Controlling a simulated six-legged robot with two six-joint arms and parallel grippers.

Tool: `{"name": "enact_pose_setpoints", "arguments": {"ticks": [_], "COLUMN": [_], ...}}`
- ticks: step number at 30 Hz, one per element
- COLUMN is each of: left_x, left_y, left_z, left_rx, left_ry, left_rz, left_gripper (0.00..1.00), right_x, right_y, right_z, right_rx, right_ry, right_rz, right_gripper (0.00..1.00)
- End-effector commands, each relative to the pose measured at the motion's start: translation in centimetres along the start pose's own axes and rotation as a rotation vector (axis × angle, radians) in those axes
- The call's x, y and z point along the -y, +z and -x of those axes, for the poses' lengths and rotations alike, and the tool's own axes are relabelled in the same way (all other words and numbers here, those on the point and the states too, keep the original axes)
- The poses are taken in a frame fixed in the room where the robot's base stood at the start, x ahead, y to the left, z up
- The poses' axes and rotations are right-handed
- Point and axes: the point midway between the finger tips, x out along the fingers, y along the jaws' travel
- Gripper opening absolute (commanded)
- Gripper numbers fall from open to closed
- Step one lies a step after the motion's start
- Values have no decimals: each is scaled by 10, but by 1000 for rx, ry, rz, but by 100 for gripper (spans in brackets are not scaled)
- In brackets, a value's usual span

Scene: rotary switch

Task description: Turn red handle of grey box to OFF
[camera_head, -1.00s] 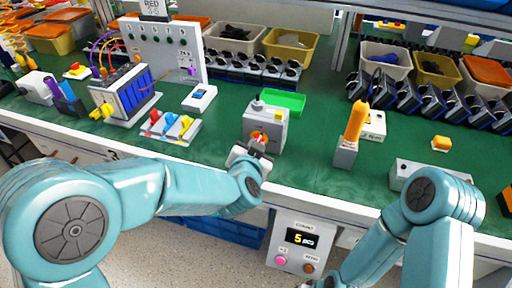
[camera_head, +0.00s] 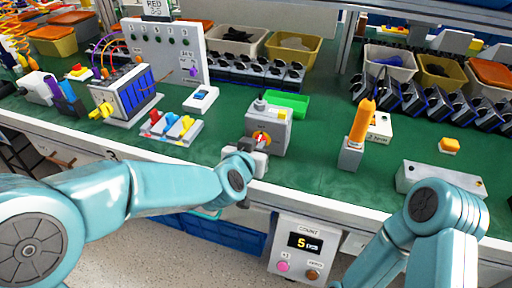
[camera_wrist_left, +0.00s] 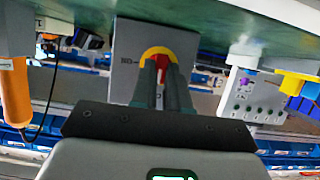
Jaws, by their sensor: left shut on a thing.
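The grey box (camera_head: 277,123) stands on the green worktop near its front edge. Its front carries a yellow disc (camera_wrist_left: 152,52) with the red handle (camera_wrist_left: 162,62). In the head view the red handle (camera_head: 262,139) shows just above my left gripper (camera_head: 256,148), which reaches it from the front. In the left wrist view, which looks upside down, the fingers of my left gripper (camera_wrist_left: 163,72) are shut on the red handle, which points along them and is partly hidden. An ON marking shows beside the disc. My right gripper is out of view.
A grey block with an orange handle (camera_head: 361,120) and a low grey box (camera_head: 430,181) stand to the right. A rack of red, yellow and blue pieces (camera_head: 171,127) is at left. A green tray (camera_head: 288,103) lies behind the box. A counter panel (camera_head: 302,245) hangs below the front edge.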

Motion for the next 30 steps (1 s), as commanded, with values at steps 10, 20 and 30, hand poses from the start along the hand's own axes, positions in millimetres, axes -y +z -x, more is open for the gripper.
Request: {"name": "enact_pose_setpoints", "arguments": {"ticks": [10,20,30], "left_x": [-2,-1,-1], "left_y": [5,0,-2], "left_z": [-1,7,88], "left_rx": [12,4,4], "left_ry": [4,2,4], "left_rz": [0,0,-1], "left_gripper": [40,40,40], "right_x": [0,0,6], "right_y": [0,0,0], "right_z": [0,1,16], "right_rx": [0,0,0], "right_ry": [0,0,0], "right_rz": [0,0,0], "right_gripper": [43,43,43]}}
